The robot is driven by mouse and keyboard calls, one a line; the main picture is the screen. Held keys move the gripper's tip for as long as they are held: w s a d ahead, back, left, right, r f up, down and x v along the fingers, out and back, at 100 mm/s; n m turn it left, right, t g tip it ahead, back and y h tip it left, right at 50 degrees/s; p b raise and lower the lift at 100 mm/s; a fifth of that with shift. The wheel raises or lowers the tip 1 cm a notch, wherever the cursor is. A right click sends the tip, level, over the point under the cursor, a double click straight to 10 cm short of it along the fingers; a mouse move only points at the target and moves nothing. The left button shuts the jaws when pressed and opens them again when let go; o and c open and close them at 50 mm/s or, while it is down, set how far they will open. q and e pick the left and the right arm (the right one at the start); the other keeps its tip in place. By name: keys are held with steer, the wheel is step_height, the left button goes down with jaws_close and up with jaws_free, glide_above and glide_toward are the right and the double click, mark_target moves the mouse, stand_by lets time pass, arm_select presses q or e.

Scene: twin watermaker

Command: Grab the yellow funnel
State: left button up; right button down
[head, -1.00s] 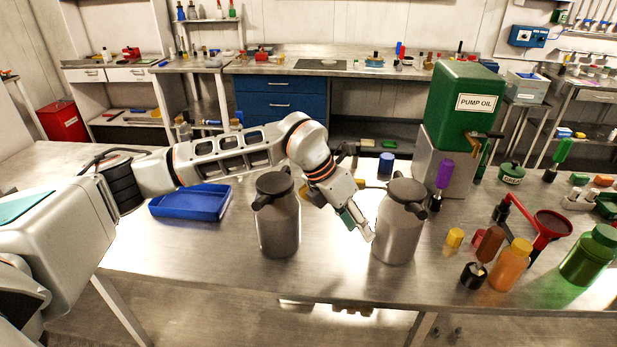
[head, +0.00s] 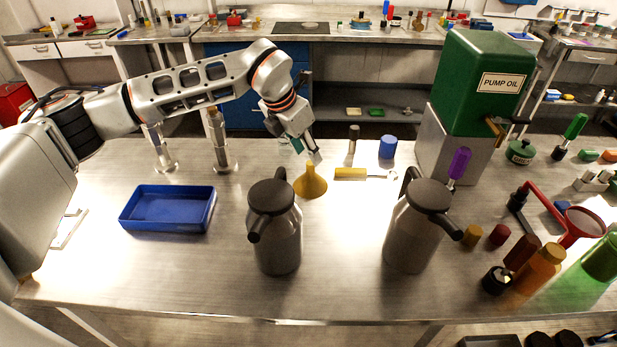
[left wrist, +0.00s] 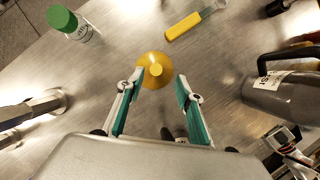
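The yellow funnel (head: 311,184) stands on the metal table behind the left steel jug, wide end down and spout up. In the left wrist view the funnel (left wrist: 156,66) shows from above, slightly left of centre, just beyond my fingertips. My left gripper (head: 313,156) is above the funnel, pointing down. Its two fingers (left wrist: 162,80) are spread, with nothing held between them; the left fingertip overlaps the funnel's edge in that picture. I cannot tell whether they touch. My right gripper is in neither view.
Two steel jugs (head: 277,238) (head: 413,235) stand at the front. A yellow-handled tool (head: 352,174), a dark-topped cylinder (head: 353,140) and a blue cap (head: 388,147) are right of the funnel. A blue tray (head: 165,222) lies left. A green-capped bottle (left wrist: 75,25) is nearby.

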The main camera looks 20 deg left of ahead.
mark_target(310, 163)
arm_select(q)
steer(key=x, duration=0.2)
steer(key=p+x, duration=0.1)
steer(key=x, duration=0.3)
steer(key=shift+w+a+f, duration=0.25)
jaws_close()
